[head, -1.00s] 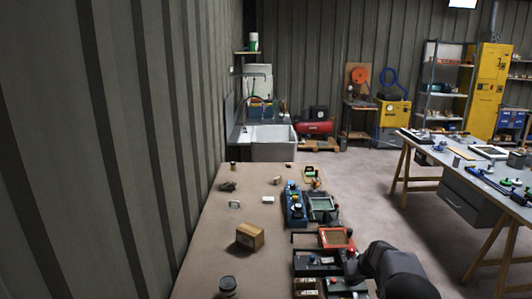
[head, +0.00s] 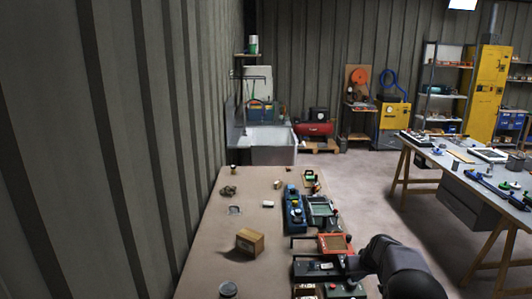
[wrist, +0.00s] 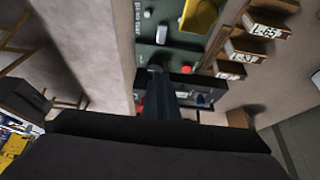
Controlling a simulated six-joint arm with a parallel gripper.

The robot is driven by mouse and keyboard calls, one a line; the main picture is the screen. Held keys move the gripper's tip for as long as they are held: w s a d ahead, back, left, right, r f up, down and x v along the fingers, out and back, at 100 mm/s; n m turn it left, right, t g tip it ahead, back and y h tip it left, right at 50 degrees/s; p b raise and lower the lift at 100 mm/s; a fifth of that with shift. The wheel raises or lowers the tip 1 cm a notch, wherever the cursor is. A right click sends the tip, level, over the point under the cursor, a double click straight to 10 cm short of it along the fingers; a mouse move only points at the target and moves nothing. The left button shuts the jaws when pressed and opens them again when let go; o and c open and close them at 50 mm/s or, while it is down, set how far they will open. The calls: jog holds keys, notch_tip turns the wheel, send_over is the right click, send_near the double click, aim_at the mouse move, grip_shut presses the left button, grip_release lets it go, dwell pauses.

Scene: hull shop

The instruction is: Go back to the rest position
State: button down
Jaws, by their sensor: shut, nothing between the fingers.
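My gripper (head: 350,266) is at the lower right of the head view, at the end of my dark arm, low over the right side of the brown bench (head: 205,262). In the wrist view my gripper (wrist: 157,72) shows as a dark narrow shape with its fingers together and nothing between them. Beyond it lies a dark green panel (wrist: 170,55) with small knobs and white lettering. The fingertips are hard to see in the head view, and I cannot tell whether they touch anything.
A row of devices runs along the bench's right edge: a blue unit (head: 294,212), a green-topped tray (head: 320,207) and an orange-red tray (head: 334,243). A cardboard box (head: 249,242) and a dark round container (head: 228,289) stand left. Labelled wooden bins (wrist: 248,52) show near the gripper.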

jog(key=shift+r, duration=0.3)
jog(key=s+a+r+g, duration=0.2)
jog(key=s+a, duration=0.4)
jog(key=s, duration=0.4)
jog(key=s+a+r+g, duration=0.1)
jog(key=s+a+r, duration=0.1)
jog(key=s+a, duration=0.5)
jog(key=s+a+f+g, duration=0.1)
jog(key=s+a+g, duration=0.15)
jog(key=s, duration=2.15)
notch_tip(320, 180, down, 17)
jog(key=b, duration=1.6)
jog(key=shift+d+r, duration=0.15)
jog(key=shift+d, duration=0.15)
jog(key=shift+s+r, duration=0.1)
